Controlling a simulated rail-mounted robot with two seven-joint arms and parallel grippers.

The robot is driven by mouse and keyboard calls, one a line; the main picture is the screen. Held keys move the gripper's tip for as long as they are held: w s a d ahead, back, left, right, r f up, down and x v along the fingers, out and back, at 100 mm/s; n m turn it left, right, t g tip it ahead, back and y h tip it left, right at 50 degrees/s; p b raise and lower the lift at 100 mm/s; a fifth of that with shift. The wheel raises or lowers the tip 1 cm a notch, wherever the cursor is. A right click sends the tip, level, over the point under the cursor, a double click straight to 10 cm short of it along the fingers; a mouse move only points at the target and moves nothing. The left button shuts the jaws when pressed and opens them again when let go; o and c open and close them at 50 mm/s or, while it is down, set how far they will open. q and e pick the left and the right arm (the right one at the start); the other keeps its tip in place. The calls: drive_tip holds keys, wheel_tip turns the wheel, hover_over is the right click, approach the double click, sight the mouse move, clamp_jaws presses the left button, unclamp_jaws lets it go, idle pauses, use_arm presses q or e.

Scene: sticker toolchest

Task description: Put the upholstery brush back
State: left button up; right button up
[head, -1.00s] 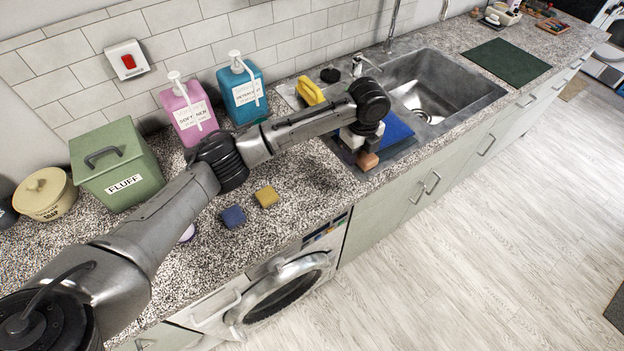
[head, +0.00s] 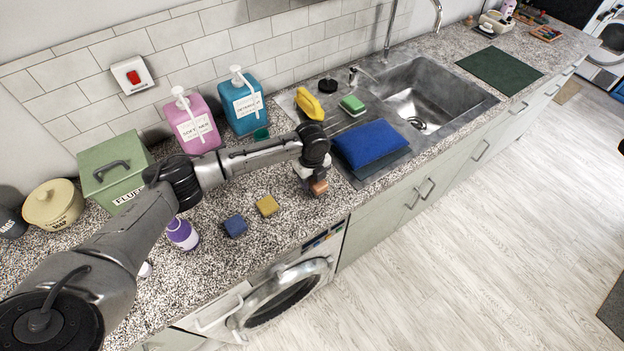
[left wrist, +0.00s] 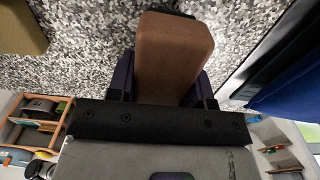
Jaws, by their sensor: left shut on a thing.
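My left gripper (head: 312,172) is shut on a brown, wooden-looking block, which I take to be the upholstery brush (head: 319,188). It hangs low over the speckled counter, to the right of the yellow sponge; I cannot tell whether it touches the counter. In the left wrist view the brush (left wrist: 173,55) sits between the two dark fingers, its brown face toward the camera. Its bristles cannot be made out clearly. My right gripper is not in view.
The yellow sponge (head: 267,205) and a blue sponge (head: 235,225) lie left of the gripper. A folded blue cloth (head: 367,143) lies to its right, before the sink (head: 435,90). A purple bottle (head: 182,234) and dispensers (head: 194,122) stand left. A green mat (head: 498,66) lies beyond the sink.

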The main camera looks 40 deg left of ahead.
use_arm(q)
drive_tip(key=shift+f, duration=0.85)
drive_tip(key=shift+f, duration=0.15)
drive_tip(key=o, duration=0.9)
drive_tip(key=shift+r, duration=0.35)
wheel_tip(320, 180, up, 10)
drive_tip(key=shift+r+b, duration=0.2)
drive_tip(key=shift+b, duration=1.05)
drive_tip(key=shift+r, duration=0.6)
